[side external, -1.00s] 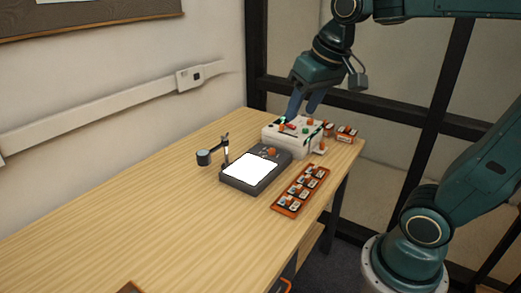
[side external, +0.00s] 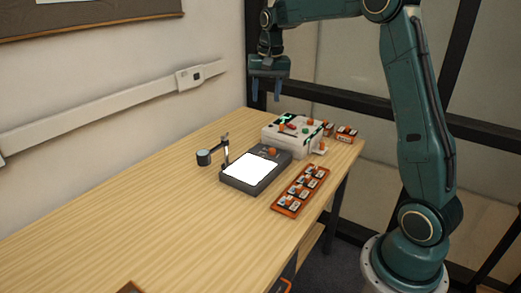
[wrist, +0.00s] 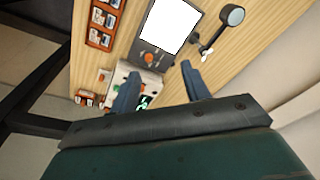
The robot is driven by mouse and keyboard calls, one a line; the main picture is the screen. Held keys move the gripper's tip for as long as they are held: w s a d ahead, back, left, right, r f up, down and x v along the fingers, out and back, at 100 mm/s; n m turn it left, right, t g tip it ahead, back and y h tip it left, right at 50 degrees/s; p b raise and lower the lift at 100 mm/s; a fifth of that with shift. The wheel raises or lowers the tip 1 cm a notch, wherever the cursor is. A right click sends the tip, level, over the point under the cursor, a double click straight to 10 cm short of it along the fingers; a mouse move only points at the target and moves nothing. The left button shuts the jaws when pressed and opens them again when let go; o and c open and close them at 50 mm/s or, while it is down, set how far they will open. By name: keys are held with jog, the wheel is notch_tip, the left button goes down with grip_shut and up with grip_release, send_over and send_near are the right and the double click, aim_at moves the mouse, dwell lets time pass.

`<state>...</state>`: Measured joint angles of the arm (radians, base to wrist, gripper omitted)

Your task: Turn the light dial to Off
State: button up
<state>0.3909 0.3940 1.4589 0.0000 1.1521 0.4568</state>
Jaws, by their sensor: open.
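The light box (side external: 232,178) is a dark slab with a brightly lit white panel (side external: 251,169) on the table. An orange dial (side external: 272,152) sits on its far end; the labels beside it are too small to read. In the wrist view the dial (wrist: 149,57) shows below the lit panel (wrist: 169,25). My gripper (side external: 265,98) is open and empty, pointing down in the air above the far end of the table, apart from everything. In the wrist view its two blue fingers (wrist: 160,82) are spread, with the white device partly hidden behind them.
A white device (side external: 293,148) with orange, red and green controls stands just behind the light box. An orange tray of slides (side external: 300,191) lies at right, and small orange boxes (side external: 346,133) at the far edge. A jointed magnifier (side external: 204,158) stands left. The table's near left is clear.

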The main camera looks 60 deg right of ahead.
aim_at(272, 149)
jog(key=w+d+f+m+g, duration=0.1)
jog(key=w+d+f+m, duration=0.2)
jog(key=d+f, duration=0.8)
jog(key=shift+w+d+f+m+y, duration=0.3)
jog(key=shift+w+f, duration=0.1)
jog(key=shift+w, duration=0.4)
notch_tip(272, 149, down, 14)
jog(key=shift+r, duration=0.1)
jog(key=shift+c, duration=0.5)
jog(key=c, duration=0.9)
